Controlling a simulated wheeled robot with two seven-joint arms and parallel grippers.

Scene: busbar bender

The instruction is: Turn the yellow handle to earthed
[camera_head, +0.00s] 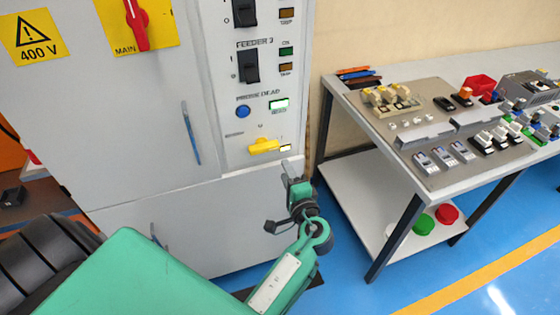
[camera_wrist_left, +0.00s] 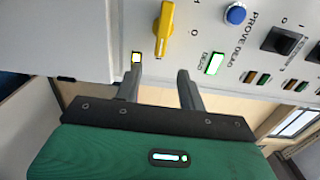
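The yellow handle (camera_head: 263,146) sits low on the grey cabinet's control panel and lies roughly level in the head view. In the left wrist view the yellow handle (camera_wrist_left: 165,28) stands out from the panel, beyond the fingertips. My left gripper (camera_head: 290,178) is just below and to the right of it in the head view. The left wrist view shows my left gripper (camera_wrist_left: 158,80) open, its two fingers apart with nothing between them. The handle is not touched. The position labels around it are too small to read. My right gripper is not in view.
Beside the handle are a small lit lamp (camera_head: 285,148), a blue button (camera_head: 243,112) and a lit green DEAD indicator (camera_head: 279,105). A red MAIN switch (camera_head: 137,24) is higher up. A workbench (camera_head: 440,183) with electrical parts stands to the right.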

